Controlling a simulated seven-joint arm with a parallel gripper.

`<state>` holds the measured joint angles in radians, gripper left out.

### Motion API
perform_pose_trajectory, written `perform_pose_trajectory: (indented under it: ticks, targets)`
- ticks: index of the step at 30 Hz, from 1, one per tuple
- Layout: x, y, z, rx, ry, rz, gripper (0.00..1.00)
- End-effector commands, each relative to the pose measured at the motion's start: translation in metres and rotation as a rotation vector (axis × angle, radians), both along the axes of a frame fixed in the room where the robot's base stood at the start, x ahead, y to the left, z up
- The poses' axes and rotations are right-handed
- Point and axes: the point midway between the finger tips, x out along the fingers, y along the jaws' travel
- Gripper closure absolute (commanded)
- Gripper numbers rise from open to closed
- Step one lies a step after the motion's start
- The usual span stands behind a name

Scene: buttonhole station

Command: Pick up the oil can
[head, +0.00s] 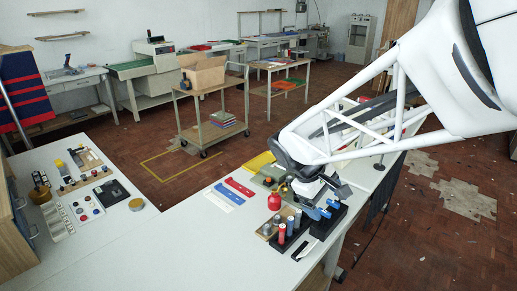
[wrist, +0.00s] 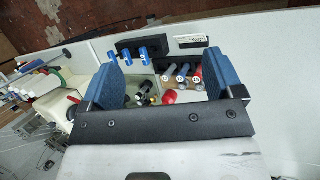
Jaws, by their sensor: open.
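The oil can (head: 274,201) is a small red can with a narrow top. It stands on the white bench among the tools. In the wrist view a red rounded shape (wrist: 168,97), apparently the can, shows low between the fingers, partly hidden by my gripper's dark front edge. My gripper (wrist: 168,64) is open, its two blue-padded fingers wide apart with nothing held between them. In the head view my gripper's dark end hangs over the bench, to the right of the can; its fingertips are hard to make out there.
A black rack with several red, blue and grey cylinders (head: 290,226) stands close to the can. Blue-handled tools (head: 318,212) sit in another dark holder beside it. Red and blue strips (head: 229,193) lie to the left. The bench front (head: 190,250) is clear.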

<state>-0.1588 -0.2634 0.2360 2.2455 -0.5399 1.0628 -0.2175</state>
Motion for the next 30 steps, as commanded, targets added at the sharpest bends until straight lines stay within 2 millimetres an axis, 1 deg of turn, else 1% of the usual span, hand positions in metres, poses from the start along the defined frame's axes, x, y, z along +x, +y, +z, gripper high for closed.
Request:
perform_pose_trajectory:
  ticks: [1, 3, 10, 17, 26, 30]
  targets:
    - [0.011, 0.003, -0.006, -0.026, 0.023, 0.035, 0.14]
    - [0.025, 0.006, -0.013, -0.064, 0.052, 0.081, 0.14]
    - [0.072, 0.019, -0.037, -0.186, 0.142, 0.237, 0.14]
    - [0.118, 0.037, -0.066, -0.31, 0.232, 0.393, 0.14]
    - [0.174, 0.068, -0.111, -0.473, 0.346, 0.594, 0.14]
    - [0.199, 0.086, -0.136, -0.55, 0.398, 0.688, 0.14]
